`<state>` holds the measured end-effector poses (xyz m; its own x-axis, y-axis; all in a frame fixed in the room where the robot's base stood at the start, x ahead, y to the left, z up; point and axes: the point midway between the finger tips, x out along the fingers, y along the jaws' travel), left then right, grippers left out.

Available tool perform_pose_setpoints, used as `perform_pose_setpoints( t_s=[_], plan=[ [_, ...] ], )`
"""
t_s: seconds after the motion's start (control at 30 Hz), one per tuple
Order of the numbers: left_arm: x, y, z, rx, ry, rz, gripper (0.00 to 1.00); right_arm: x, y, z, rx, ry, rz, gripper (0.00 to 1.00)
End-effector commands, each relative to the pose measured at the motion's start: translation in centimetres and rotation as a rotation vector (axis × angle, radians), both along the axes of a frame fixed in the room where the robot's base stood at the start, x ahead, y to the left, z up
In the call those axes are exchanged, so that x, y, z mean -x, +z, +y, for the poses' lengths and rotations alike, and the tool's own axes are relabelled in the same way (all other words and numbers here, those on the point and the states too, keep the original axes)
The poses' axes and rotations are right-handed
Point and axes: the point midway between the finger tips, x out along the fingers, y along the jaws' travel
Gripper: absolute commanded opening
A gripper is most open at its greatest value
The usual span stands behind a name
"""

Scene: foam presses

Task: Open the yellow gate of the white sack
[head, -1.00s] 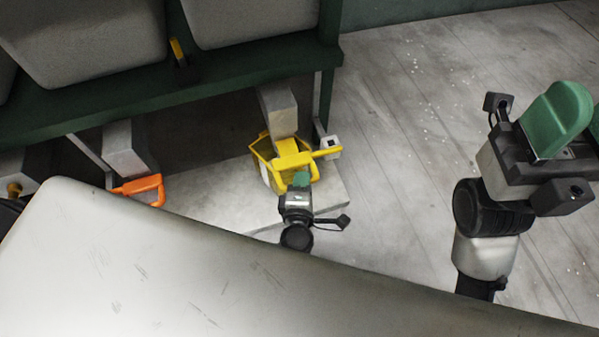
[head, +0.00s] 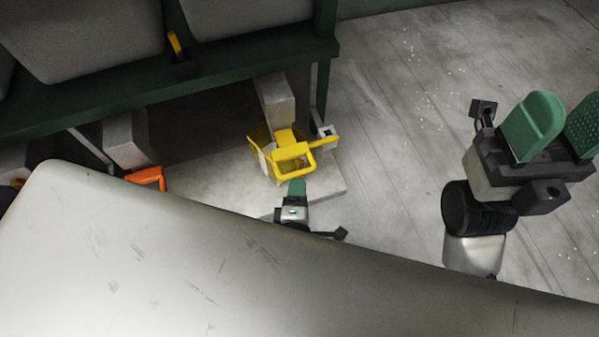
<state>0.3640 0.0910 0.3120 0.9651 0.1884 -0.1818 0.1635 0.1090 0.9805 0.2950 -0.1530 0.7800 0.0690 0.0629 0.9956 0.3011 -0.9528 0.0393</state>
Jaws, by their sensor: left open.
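The yellow gate (head: 293,161) has a looped handle and sits below a grey spout block (head: 274,97) under the green frame. I take the pale grey rounded bulk above (head: 250,18) to be the white sack, but cannot tell for sure. My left gripper (head: 297,187) is just in front of the handle's near bar, its green finger pads pointing at it. It is open; whether it touches the bar is unclear. Its lower arm is hidden. My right gripper (head: 548,128) is raised at the right, open and empty, with both green pads showing.
An orange handle (head: 149,178) shows at the left, below another grey block (head: 124,140). A green frame leg (head: 322,90) stands just right of the spout. A small yellow lever (head: 175,45) is on the beam. The floor (head: 410,130) at right is clear.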

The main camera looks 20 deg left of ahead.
Motion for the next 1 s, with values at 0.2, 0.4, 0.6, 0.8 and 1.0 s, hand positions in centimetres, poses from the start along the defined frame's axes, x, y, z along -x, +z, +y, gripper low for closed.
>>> perform_pose_setpoints(
  t_s=[0.2,0.4,0.6,0.8,1.0],
  plan=[
    [3.6,0.8,-0.7,-0.002,0.001,0.001,0.41,0.3,-0.3,-0.1,-0.002,0.003,0.035,0.48],
    [4.6,0.9,-0.9,-0.001,0.001,-0.001,0.41,0.4,-0.6,-0.1,-0.003,0.003,0.045,0.48],
    [4.6,0.8,-0.9,-0.001,0.001,-0.001,0.41,0.4,-0.6,-0.1,-0.003,0.004,0.045,0.48],
    [4.6,0.8,-0.9,0.0,0.001,-0.001,0.41,0.4,-0.6,-0.1,-0.003,0.004,0.045,0.48],
    [4.3,1.3,-0.8,-0.009,0.002,-0.013,0.41,0.4,-0.6,-0.1,-0.004,0.003,0.043,0.48]
  ],
)
